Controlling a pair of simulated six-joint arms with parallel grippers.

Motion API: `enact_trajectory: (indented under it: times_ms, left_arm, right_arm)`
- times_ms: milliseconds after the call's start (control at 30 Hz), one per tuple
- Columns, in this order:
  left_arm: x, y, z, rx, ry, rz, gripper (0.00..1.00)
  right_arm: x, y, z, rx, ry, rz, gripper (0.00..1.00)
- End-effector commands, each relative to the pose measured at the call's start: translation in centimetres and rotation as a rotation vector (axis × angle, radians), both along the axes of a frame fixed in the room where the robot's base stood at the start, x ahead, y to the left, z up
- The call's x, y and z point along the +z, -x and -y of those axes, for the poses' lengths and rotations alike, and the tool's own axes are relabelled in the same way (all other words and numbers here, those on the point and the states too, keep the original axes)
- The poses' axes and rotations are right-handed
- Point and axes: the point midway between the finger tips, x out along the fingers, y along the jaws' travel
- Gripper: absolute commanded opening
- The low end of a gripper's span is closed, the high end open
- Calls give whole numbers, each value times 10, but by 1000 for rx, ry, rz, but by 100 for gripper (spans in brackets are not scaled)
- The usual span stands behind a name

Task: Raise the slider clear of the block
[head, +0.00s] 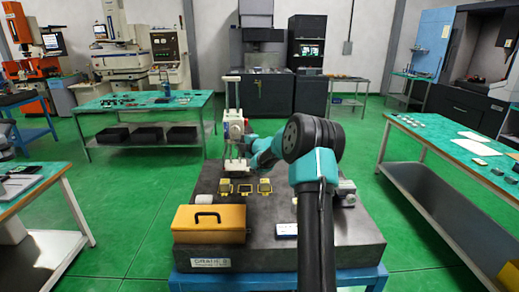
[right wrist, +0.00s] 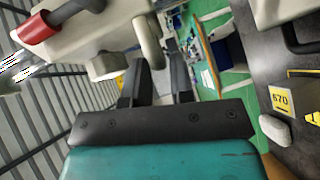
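The height gauge's white upright column (head: 232,92) stands at the back left of the dark granite block (head: 330,238). The pale slider (head: 233,130) sits partway up the column. In the right wrist view, a pale body with a red knob (right wrist: 38,28) and a rounded pale bar (right wrist: 149,40) fill the upper left. My right gripper (right wrist: 161,62) is close to this bar. Its two dark fingers are a little apart, and the bar's lower end overlaps them. I cannot tell whether they grip it. In the head view, my right arm hides part of the block. My left gripper is in neither view.
A yellow case (head: 210,223) with a black handle stands at the block's front left. Several small yellow-framed pieces (head: 245,188) stand behind it. A grey metal device (head: 347,193) sits at right.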

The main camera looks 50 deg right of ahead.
Motion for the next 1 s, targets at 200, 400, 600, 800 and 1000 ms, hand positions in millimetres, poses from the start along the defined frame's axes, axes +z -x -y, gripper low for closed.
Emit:
enact_trajectory:
  times_ms: [200, 400, 600, 800, 1000]
  left_arm:
    - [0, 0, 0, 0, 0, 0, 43]
    - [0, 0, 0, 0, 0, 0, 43]
    - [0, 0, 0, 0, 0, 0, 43]
    - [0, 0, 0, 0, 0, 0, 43]
    - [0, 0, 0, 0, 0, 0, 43]
  right_arm:
    - [8, 41, -3, -3, -1, 0, 22]
    - [14, 79, -7, -3, 1, 0, 22]
    - [20, 117, -11, -4, 1, -1, 22]
    - [23, 142, -14, -3, 0, -1, 22]
    - [24, 149, -16, 0, 0, 0, 22]
